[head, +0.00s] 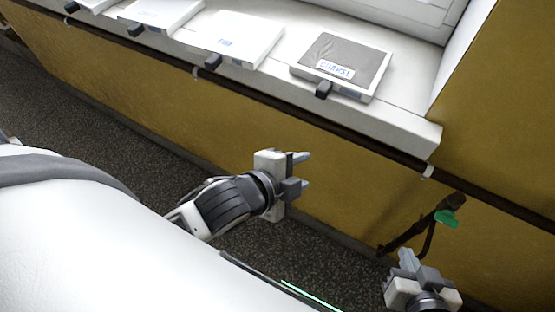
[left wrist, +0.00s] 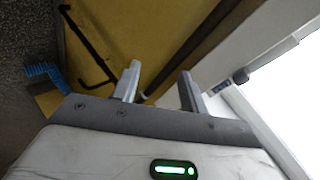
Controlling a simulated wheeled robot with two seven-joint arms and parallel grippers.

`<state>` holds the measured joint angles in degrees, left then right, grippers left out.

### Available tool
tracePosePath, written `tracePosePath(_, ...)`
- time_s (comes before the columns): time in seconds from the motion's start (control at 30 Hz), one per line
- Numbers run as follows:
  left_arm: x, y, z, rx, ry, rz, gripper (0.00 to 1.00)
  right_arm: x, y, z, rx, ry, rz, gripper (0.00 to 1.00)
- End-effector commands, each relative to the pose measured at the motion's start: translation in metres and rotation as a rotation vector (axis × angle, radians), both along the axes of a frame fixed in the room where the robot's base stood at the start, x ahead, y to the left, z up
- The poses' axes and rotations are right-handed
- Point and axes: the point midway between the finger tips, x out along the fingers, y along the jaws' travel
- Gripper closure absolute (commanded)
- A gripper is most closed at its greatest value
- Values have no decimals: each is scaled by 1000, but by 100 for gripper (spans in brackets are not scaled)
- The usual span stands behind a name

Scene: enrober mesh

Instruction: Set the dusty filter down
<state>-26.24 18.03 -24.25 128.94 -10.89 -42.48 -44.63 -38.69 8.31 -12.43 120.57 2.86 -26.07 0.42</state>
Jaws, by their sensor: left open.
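The filter with a dusty grey face (head: 357,50), white frame and blue-lettered white label lies flat on the pale ledge (head: 405,118) at the right end of a row. A dark tab (head: 323,89) sticks out at its front edge. My left gripper (head: 304,171) is open and empty, below and in front of the ledge, apart from the filter. Its two spread fingers (left wrist: 159,82) show in the left wrist view with nothing between them. My right gripper (head: 407,258) is at the lower right, away from the ledge; its finger gap is not clear.
Several white filters, one of them nearby (head: 238,38), lie left of the grey one. A dark rail (head: 270,98) runs along the ledge front. A dark bracket with a green part (head: 446,218) stands by the yellow wall. A blue bristled thing (left wrist: 45,74) shows in the left wrist view.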

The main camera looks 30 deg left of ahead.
Motion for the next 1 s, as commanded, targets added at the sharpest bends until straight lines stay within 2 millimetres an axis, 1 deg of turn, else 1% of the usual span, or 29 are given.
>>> tracePosePath(0.03, -9, 3, -17, -196, 84, 131, 57, 0, 0, 1, 0, -2, 0, 100)
tracePosePath(0.1, -18, 9, -34, -440, 172, 301, 57, 0, 0, 1, 1, -3, 1, 100)
tracePosePath(0.2, -29, 18, -51, -704, 258, 498, 57, 1, 0, 2, 1, -4, 1, 100)
tracePosePath(0.3, -36, 24, -60, -863, 303, 621, 57, 1, 0, 2, 1, -4, 1, 100)
tracePosePath(0.43, -39, 27, -64, -940, 322, 679, 57, 1, 0, 2, 2, -5, 0, 100)
tracePosePath(1.0, -39, 27, -63, -937, 320, 676, 57, 1, 0, 3, 2, -6, 0, 100)
